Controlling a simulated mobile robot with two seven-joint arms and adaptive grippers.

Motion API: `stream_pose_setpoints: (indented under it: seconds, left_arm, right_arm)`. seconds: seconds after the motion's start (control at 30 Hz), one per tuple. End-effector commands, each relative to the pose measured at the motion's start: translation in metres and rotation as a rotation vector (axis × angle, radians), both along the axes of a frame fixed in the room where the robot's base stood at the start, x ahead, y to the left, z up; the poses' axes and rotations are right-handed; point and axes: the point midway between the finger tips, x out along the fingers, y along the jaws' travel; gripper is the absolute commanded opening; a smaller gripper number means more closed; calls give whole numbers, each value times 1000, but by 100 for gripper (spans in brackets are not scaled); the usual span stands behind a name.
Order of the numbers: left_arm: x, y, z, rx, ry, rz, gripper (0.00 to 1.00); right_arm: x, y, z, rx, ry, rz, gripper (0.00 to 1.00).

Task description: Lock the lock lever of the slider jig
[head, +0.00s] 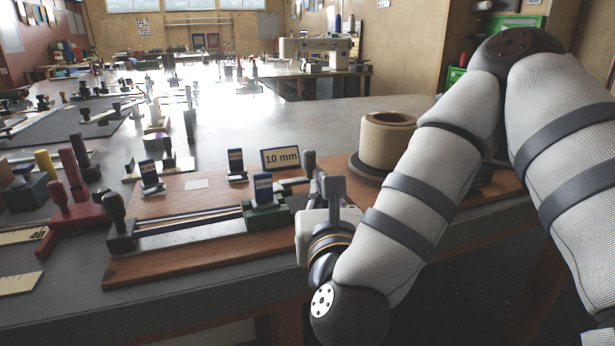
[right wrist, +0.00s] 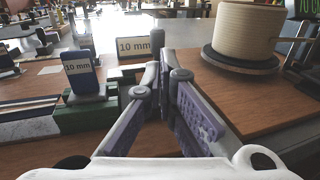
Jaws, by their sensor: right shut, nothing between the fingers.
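The slider jig lies on a brown wooden board (head: 190,258), with long rails (head: 185,222) and a green slider block (head: 262,218) bearing a blue 10 mm tag (head: 263,188). The block and tag show at left in the right wrist view (right wrist: 85,115). A dark knobbed handle (head: 115,206) stands at the jig's left end. A grey upright knob (head: 309,160) stands near its right end and shows just behind my fingertips (right wrist: 157,42). Which one is the lock lever is unclear. My right gripper (right wrist: 160,80) is shut and empty, right of the green block; contact with the knob cannot be told.
A 10 mm sign (head: 280,158) stands behind the jig. A cream roll (head: 387,140) on a dark round base stands to the right. Red clamps (head: 72,200) and other jigs crowd the left. The grey table (head: 235,125) has clear room behind.

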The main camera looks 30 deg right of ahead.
Motion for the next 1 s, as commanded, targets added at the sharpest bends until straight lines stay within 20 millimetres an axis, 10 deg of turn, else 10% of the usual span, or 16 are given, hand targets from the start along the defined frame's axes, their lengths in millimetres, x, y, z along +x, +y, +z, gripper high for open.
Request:
stream_pose_setpoints:
  seconds: [0.1, 0.43, 1.0]
  left_arm:
    - [-22, 0, -26, 0, 72, -3, 44]
    - [-12, 0, -14, 0, 40, -2, 44]
    - [-12, 0, -13, 0, 38, -2, 44]
  right_arm:
    - [21, -12, -14, 11, 10, -7, 0]
    - [69, -37, 3, -3, -5, 1, 0]
    - [77, -42, 1, -1, 0, 10, 0]
